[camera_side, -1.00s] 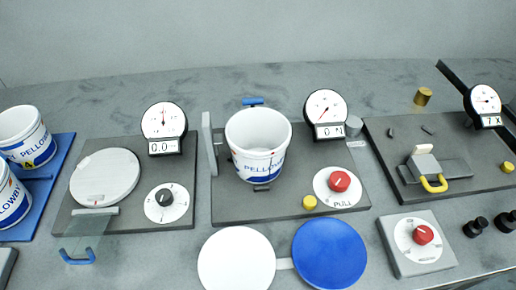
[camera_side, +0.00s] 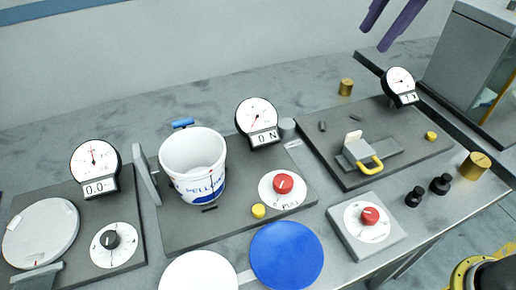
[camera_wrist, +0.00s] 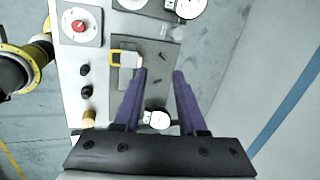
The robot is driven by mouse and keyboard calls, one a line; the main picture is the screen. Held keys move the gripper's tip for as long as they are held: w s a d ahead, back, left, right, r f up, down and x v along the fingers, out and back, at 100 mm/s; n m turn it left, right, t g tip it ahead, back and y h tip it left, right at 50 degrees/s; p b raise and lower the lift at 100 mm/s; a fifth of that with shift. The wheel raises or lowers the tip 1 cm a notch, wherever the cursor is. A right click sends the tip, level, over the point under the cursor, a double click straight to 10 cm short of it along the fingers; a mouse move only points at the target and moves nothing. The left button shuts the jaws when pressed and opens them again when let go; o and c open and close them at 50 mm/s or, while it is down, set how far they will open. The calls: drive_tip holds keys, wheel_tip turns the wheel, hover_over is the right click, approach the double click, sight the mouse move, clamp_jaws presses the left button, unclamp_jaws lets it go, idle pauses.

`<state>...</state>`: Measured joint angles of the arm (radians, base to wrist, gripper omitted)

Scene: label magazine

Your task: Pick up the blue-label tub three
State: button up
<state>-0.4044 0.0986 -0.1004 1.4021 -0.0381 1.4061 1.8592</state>
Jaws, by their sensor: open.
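A white tub (camera_side: 192,168) with a blue label stands upright and open-topped on the middle grey plate (camera_side: 240,225) in the side view. Its lettering is partly readable, but I cannot make out a number on it. My gripper (camera_side: 391,24) shows at the top right of the side view, as two purple fingers, high and well to the right of the tub. In the wrist view my gripper (camera_wrist: 160,73) is open with nothing between its fingers. No tub shows clearly in the wrist view.
An upright grey plate (camera_side: 146,175) and a dial gauge (camera_side: 257,122) flank the tub. A blue disc (camera_side: 286,255) and a white disc (camera_side: 199,271) lie in front. A yellow-handled clamp (camera_side: 362,157) and black knobs (camera_side: 440,184) stand to the right. A grey cabinet (camera_side: 460,60) is at the far right.

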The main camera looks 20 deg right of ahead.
drive_tip(key=w+a+f, duration=0.3)
drive_tip(key=w+a, duration=0.1)
drive_tip(key=a, duration=0.4)
drive_tip(key=n+g+h, duration=0.1)
drive_tip(key=n+g, duration=0.1)
drive_tip(key=g, duration=0.1)
hover_over(218, 196)
wheel_tip(218, 196, down, 20)
drive_tip(key=shift+t, duration=0.3)
drive_tip(key=shift+d+f, duration=0.1)
drive_tip(key=shift+f, duration=3.1)
clamp_jaws()
